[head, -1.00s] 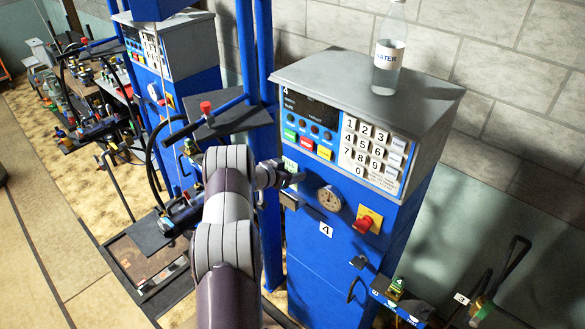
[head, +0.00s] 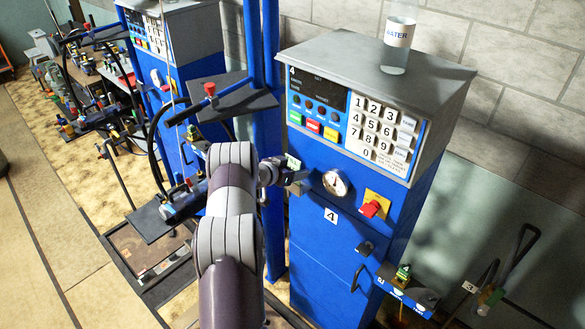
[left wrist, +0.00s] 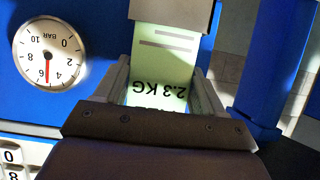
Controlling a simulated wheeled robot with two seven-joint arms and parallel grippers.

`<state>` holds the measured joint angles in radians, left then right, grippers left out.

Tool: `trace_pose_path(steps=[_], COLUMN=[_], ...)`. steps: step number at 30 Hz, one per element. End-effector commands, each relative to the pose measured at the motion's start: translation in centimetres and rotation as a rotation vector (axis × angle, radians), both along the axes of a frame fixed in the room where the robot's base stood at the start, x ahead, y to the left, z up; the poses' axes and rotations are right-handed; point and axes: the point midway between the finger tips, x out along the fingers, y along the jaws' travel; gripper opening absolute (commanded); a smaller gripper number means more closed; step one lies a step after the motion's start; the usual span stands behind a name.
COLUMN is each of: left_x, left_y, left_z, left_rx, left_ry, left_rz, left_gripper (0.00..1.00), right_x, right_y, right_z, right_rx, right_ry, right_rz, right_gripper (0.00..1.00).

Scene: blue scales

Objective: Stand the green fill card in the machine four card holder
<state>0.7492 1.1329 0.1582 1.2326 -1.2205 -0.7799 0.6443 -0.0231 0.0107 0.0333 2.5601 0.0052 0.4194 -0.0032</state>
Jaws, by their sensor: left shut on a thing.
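The pale green fill card (left wrist: 165,62), printed "2.3 KG", is between the fingers of my left gripper (left wrist: 163,95), which is shut on it. In the left wrist view the card appears upside down, and its far end meets a grey piece (left wrist: 172,12), which looks like the card holder. I cannot tell whether the card is inside it or in front of it. In the head view my left gripper (head: 287,173) is at the left front of blue machine four (head: 325,250), beside the gauge, with the card (head: 293,161) showing above it. My right gripper is not in view.
The pressure gauge (head: 336,183) and red knob (head: 371,208) are right of the gripper. A blue post (head: 273,225) stands close on the left. A water bottle (head: 397,45) stands on the machine top.

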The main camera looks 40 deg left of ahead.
Motion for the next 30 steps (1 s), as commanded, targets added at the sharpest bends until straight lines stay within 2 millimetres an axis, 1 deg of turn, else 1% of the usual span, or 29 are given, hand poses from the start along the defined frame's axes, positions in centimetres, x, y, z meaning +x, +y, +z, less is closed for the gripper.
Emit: trace_pose_path(steps=[1, 4, 17, 30], left_x=[0.0, 0.0, 0.0, 0.0], left_y=[0.0, 0.0, 0.0, 0.0], left_z=[-0.7, -1.0, -1.1, -2.3], left_rx=[0.000, 0.000, 0.001, 0.001], left_ry=[-0.001, -0.001, -0.001, -0.001], left_rz=[0.000, 0.000, 0.000, 0.000], left_gripper=[0.40, 0.40, 0.40, 0.40], right_x=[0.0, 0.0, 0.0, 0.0], right_y=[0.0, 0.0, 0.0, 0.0], right_z=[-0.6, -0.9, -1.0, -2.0], right_rx=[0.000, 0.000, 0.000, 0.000], right_ry=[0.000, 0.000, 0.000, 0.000], right_rz=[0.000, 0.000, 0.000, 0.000], right_gripper=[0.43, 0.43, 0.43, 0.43])
